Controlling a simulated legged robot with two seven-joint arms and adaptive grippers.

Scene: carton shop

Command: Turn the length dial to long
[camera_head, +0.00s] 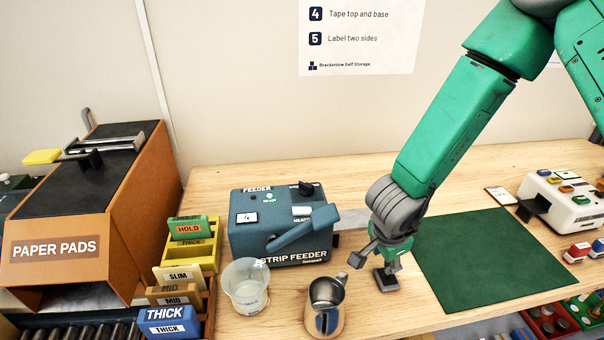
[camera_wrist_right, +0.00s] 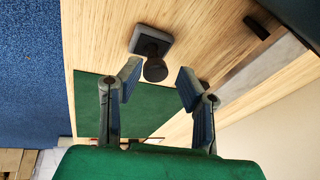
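The strip feeder (camera_head: 282,225) is a dark blue box in the middle of the head view, with a lever on its front and "READY" and "HEAT" markings. A small black knob (camera_head: 306,187) sits on its top right; I cannot read whether it is the length dial. My right gripper (camera_head: 380,262) is right of the feeder, low over the table, with nothing between its fingers. In the wrist view its two fingers (camera_wrist_right: 158,85) are apart, near a dark round knob (camera_wrist_right: 154,69) on a grey square base. That base (camera_head: 386,282) shows under the gripper in the head view. My left gripper is out of view.
A clear cup (camera_head: 246,287) and a metal jug (camera_head: 325,305) stand in front of the feeder. Pad boxes (camera_head: 172,322) and a paper pads dispenser (camera_head: 60,250) are left. A bare green mat (camera_head: 490,262) and a white button device (camera_head: 563,205) are right.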

